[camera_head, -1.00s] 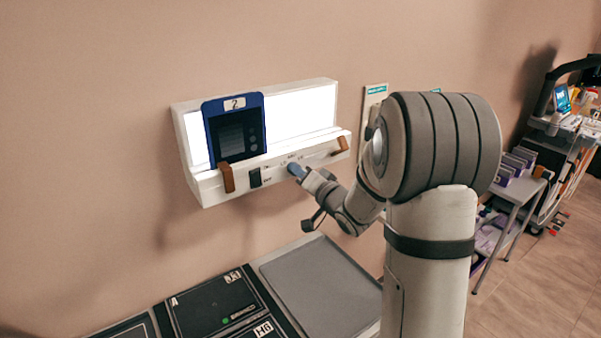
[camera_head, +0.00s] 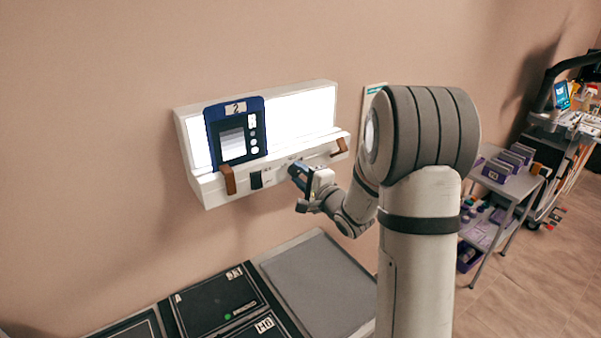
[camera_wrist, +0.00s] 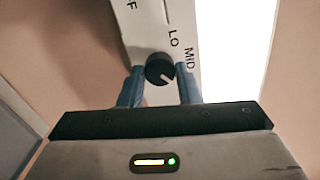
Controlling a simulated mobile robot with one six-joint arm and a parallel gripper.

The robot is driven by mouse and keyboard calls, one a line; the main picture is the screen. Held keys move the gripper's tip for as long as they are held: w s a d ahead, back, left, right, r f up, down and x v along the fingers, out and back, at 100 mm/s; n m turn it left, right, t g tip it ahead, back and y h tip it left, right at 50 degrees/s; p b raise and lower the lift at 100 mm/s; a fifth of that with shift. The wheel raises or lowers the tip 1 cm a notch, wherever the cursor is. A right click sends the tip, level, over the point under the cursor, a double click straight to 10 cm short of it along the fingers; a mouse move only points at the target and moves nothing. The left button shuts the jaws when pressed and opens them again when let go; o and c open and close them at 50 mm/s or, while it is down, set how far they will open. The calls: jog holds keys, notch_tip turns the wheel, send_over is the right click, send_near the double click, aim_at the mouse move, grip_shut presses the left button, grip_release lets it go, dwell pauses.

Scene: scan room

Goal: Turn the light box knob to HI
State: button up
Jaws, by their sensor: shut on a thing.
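The white light box (camera_head: 209,188) is on the wall, its panel lit bright white. In the wrist view its round black knob (camera_wrist: 160,68) sits between the two blue fingers of my gripper (camera_wrist: 159,86), which is shut on it. The knob's white pointer mark slants to the lower right. The printed words LO and MID show beside the knob, and part of another label shows at the top. HI is not visible. In the head view my gripper (camera_head: 294,172) is at the light box's front strip and hides the knob.
A blue-framed film holder (camera_head: 237,131) marked 2 stands on the light box at left. Brown clips (camera_head: 228,179) and a black switch (camera_head: 256,179) are on the front strip. Below are black cases (camera_head: 218,302) and a grey pad (camera_head: 318,283). A cart (camera_head: 500,185) stands at right.

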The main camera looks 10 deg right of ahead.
jog(key=shift+m, duration=0.9)
jog(key=o, duration=1)
jog(key=shift+c, duration=0.2)
jog(key=b+v, duration=0.1)
jog(key=v, duration=0.6)
jog(key=shift+s+b, duration=0.35)
jog(key=shift+s, duration=0.05)
jog(key=shift+d, duration=0.2)
